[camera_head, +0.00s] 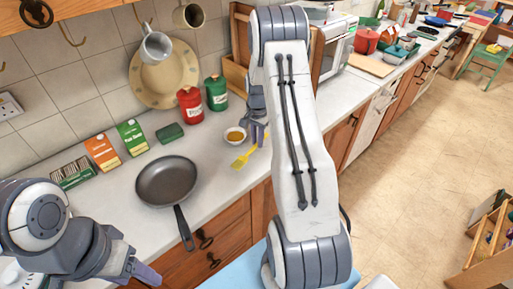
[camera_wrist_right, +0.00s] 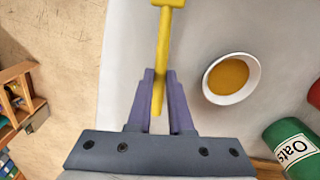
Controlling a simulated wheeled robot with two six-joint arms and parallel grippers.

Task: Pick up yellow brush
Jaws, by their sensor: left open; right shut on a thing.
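The yellow brush (camera_head: 242,159) shows at the counter's front edge, below the small bowl, in the head view. In the right wrist view the brush's handle (camera_wrist_right: 162,52) runs down between the two purple fingers of my right gripper (camera_wrist_right: 160,75), which is shut on it. The brush's head is at the top edge of that view, partly cut off. My right gripper also shows in the head view (camera_head: 257,133), partly hidden by my arm. My left gripper (camera_head: 142,262) is open and empty at the lower left, apart from the brush.
A white bowl of orange-yellow contents (camera_head: 235,135) stands beside the brush. A black frying pan (camera_head: 166,180) lies to the left, its handle over the edge. Red (camera_head: 190,106) and green (camera_head: 216,94) canisters stand behind. Cartons (camera_head: 102,152) line the wall.

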